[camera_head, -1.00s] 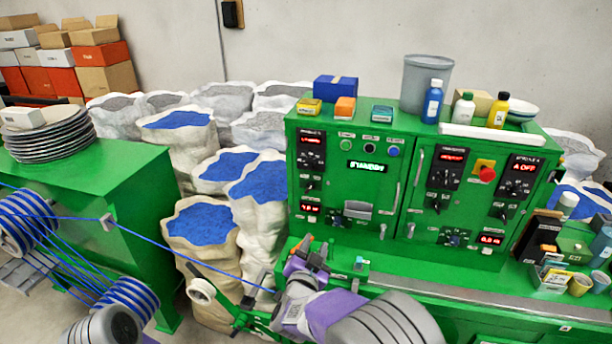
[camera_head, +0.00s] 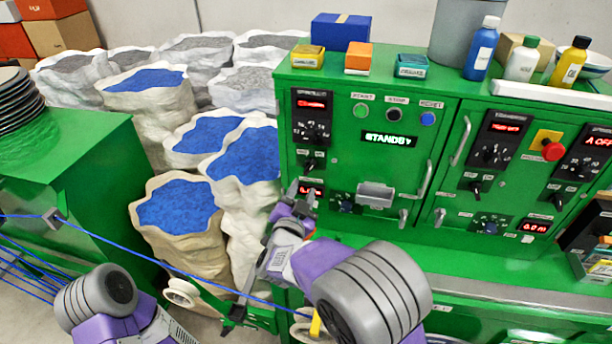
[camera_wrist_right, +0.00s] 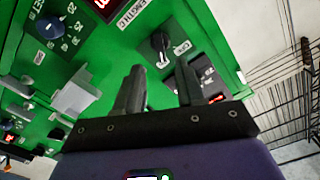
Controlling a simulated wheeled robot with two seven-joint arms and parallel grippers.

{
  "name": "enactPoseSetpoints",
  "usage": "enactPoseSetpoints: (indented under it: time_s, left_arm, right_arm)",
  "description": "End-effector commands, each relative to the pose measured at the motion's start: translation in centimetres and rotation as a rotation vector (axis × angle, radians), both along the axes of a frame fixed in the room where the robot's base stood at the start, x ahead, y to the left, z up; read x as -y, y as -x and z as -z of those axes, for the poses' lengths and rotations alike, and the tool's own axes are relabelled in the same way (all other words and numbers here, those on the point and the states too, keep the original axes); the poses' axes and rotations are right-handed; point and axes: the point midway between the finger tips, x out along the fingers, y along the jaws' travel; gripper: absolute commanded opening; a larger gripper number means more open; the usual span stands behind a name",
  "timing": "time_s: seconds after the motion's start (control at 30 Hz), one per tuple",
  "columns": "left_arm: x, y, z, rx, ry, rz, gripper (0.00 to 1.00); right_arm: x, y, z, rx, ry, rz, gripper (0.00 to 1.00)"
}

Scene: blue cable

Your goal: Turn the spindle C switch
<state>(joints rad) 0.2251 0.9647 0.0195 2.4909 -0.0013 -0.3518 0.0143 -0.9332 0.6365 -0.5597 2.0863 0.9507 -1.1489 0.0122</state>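On the green control cabinet (camera_head: 400,160), the left column holds a dial panel (camera_head: 312,118) with a red display. Below it sits a small black rotary switch (camera_head: 312,162), apparently the spindle C switch. In the right wrist view this switch (camera_wrist_right: 159,44) is a black knob near a display labelled LENGTH C (camera_wrist_right: 100,5). My right gripper (camera_head: 300,190) is raised in front of the column's lower part, just below the switch. In the right wrist view its fingers (camera_wrist_right: 160,78) are apart and empty, with the switch beyond them, apparently untouched. My left gripper is out of view.
A blue cable (camera_head: 150,258) runs across the lower left, passing near my right wrist. Sacks of blue pellets (camera_head: 177,205) stand left of the cabinet. A grey box (camera_head: 375,193) and door handles (camera_head: 425,180) stick out from the cabinet. Bottles and boxes stand on top.

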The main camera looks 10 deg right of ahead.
Motion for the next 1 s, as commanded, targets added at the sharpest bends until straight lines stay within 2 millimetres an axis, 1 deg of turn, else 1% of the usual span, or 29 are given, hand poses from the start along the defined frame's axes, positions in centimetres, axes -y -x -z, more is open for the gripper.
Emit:
enactPoseSetpoints:
  time_s: [0.3,0.43,0.6,0.83,1.0]
  left_arm:
    - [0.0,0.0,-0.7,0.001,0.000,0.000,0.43]
    - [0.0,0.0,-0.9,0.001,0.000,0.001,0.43]
    - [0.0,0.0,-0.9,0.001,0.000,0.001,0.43]
    - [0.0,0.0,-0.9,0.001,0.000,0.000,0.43]
    - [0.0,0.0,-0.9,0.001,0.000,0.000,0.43]
  right_arm:
    - [1.9,-4.3,-0.2,0.001,0.000,0.003,0.38]
    - [2.4,-5.8,-0.1,0.002,0.001,0.001,0.38]
    - [2.8,-6.6,-0.1,0.000,0.001,0.001,0.38]
    - [2.8,-6.6,-0.1,0.000,0.000,0.000,0.38]
    - [2.8,-6.6,-0.1,0.001,0.000,0.000,0.12]
